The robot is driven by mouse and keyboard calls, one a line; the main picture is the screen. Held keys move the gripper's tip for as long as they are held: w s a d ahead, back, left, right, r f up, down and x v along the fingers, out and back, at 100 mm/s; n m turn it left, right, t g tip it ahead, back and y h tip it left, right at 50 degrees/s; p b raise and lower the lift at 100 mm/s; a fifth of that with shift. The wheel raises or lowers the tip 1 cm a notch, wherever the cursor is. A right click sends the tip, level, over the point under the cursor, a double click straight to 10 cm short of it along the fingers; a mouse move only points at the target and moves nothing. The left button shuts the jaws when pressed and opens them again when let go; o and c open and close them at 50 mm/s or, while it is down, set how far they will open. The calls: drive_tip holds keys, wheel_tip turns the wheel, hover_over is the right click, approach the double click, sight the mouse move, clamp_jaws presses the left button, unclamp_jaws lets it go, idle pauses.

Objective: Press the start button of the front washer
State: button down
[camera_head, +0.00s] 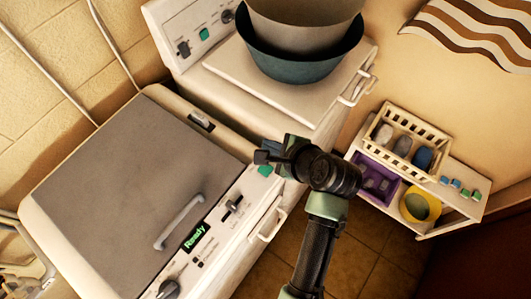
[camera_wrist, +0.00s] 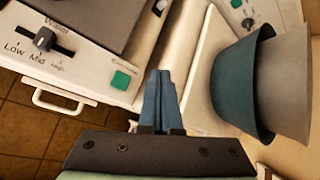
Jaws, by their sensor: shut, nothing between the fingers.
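The front washer (camera_head: 130,190) is white with a grey lid, and its display (camera_head: 196,236) reads "Ready" in green. Its green square button (camera_head: 265,170) sits at the far end of the control panel. The button also shows in the wrist view (camera_wrist: 121,81), left of the fingers, under a small label. My gripper (camera_head: 268,152) is shut and empty. Its blue fingers (camera_wrist: 160,76) are close together beside the button in the wrist view, with no contact visible. The exact height of the fingertips over the panel cannot be told.
A second white washer (camera_head: 270,85) stands behind, with its own green button (camera_head: 204,34) and stacked teal and grey basins (camera_head: 298,66) on top. A slider knob (camera_wrist: 44,38) is on the front panel. A white shelf (camera_head: 455,205) with baskets stands right. Tiled floor lies between.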

drive_tip(key=shift+s+a+f, duration=0.1)
drive_tip(key=shift+s+f, duration=0.15)
drive_tip(key=shift+f, duration=0.05)
drive_tip(key=shift+f+b, duration=0.1)
drive_tip(key=shift+b, duration=0.2)
drive_tip(key=b, duration=0.8)
hover_over(269, 171)
wheel_tip(269, 171, down, 6)
drive_tip(key=shift+f, duration=0.15)
drive_tip(key=shift+f+b, duration=0.3)
drive_tip(key=shift+f, duration=0.8)
drive_tip(key=shift+f, duration=0.15)
idle(0.4)
drive_tip(key=shift+f, duration=0.25)
